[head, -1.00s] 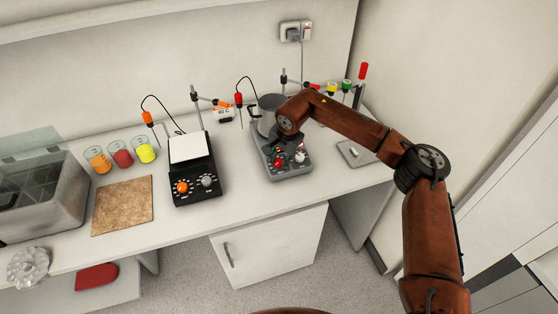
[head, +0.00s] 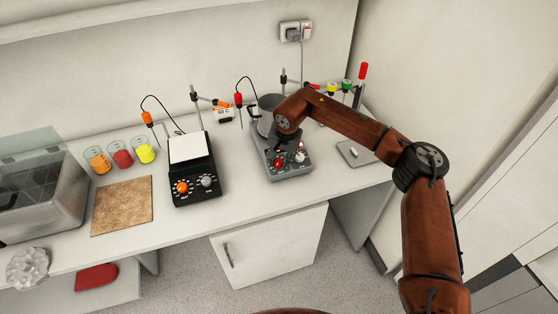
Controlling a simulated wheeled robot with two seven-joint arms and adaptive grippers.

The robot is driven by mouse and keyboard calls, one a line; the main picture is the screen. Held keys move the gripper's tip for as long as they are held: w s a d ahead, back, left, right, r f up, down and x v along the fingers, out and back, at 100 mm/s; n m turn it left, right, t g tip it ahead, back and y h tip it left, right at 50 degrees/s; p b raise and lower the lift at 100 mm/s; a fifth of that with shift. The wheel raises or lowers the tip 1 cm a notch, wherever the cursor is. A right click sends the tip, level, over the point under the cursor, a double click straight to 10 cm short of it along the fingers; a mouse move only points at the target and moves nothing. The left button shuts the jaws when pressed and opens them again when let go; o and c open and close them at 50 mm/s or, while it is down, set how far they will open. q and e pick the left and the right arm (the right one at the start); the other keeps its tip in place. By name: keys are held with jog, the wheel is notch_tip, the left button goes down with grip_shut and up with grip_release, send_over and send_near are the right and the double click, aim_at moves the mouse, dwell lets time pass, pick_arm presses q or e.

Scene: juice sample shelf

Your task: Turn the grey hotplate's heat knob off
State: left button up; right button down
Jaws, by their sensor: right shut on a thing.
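The grey hotplate (head: 290,174) stands on the bench right of centre, with a grey pot (head: 268,104) at its back. Its front panel has a red knob (head: 277,163) at the left and a pale knob (head: 300,157) at the right. My right gripper (head: 279,154) reaches down from above and is shut at the red knob. My wrist hides most of the fingers, so the exact grip and the knob's pointer cannot be made out. My left gripper is not in view.
A black hotplate (head: 194,186) with orange and grey knobs stands to the left. Jars of orange, red and yellow (head: 145,152) and a brown board (head: 122,205) are farther left. A grey plate (head: 356,153) lies at right. Stands with probes rise behind. The front bench strip is clear.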

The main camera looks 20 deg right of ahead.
jog(key=c, duration=1.6)
grip_release()
jog(key=v, duration=1.2)
